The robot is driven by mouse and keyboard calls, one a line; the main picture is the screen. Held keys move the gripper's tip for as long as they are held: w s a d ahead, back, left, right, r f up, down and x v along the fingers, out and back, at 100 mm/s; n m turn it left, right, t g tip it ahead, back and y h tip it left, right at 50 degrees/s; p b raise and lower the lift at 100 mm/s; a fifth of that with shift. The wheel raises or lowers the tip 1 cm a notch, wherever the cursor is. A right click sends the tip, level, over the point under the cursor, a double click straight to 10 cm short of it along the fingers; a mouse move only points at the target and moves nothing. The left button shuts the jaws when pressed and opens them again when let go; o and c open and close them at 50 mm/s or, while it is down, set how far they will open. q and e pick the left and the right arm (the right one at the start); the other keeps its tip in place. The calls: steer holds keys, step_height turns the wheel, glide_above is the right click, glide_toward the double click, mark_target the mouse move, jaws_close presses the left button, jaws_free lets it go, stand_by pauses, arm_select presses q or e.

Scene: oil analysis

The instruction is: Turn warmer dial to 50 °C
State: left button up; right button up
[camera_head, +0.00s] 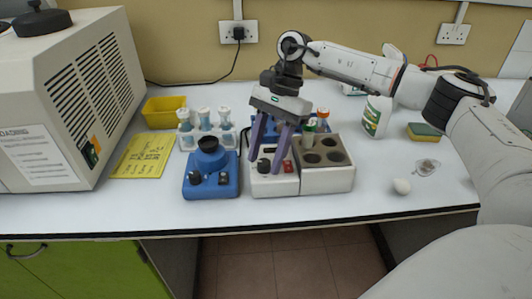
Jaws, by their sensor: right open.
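The warmer (312,187) is a white box near the front of the table, with a control panel on its left and round wells on its right. A dark dial (264,165) shows on the panel, with a red switch to its right. My right gripper (265,165) comes down over the panel from above. Its two purple fingers are apart, one on each side of the dial. I cannot tell whether they touch it, and the dial's setting is too small to read. A vial with a green cap stands in a rear well. My left gripper is not in view.
A blue mixer (211,184) with a black top stands close left of the warmer. Behind are a rack of white-and-blue bottles (205,127) and a yellow tray (163,112). A large beige machine (65,100) fills the left. A white bottle (376,117) and sponge (424,132) are right.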

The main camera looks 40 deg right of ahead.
steer(key=shift+c, duration=0.5)
steer(key=c, duration=0.9)
steer(key=shift+c, duration=0.2)
